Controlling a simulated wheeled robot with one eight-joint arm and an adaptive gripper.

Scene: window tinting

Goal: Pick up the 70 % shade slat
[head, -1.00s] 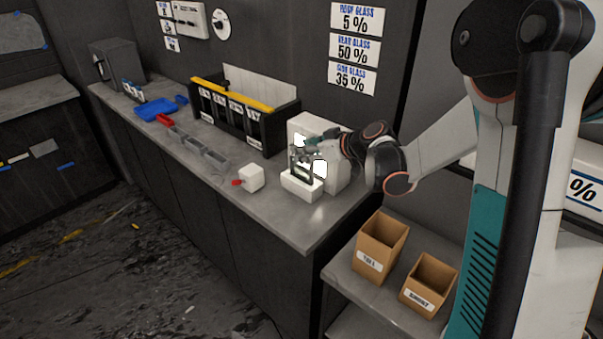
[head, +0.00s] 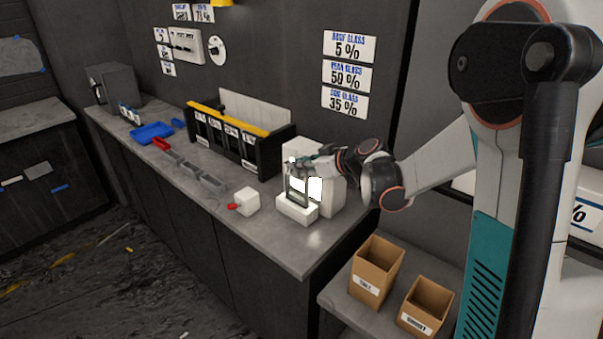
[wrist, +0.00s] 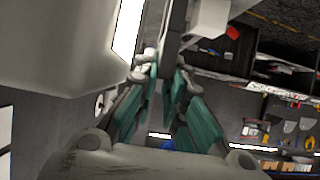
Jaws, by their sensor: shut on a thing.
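My gripper (head: 298,168) is over the right part of the bench, shut on the top of a thin dark slat (head: 297,192). The slat is upright, with its lower end at a white block-like holder (head: 296,212). I cannot tell whether it is seated in the holder or just clear of it. No shade mark on it is readable. In the wrist view, the teal fingers (wrist: 160,72) close around a narrow dark piece, partly hidden by the fingers.
A white box with a bright panel (head: 333,192) stands right behind the holder. A black rack (head: 270,155) with labelled slots and a yellow top bar is further left. A white cube (head: 247,200) with a red part sits left of the holder. Cardboard boxes (head: 377,264) stand on a lower shelf.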

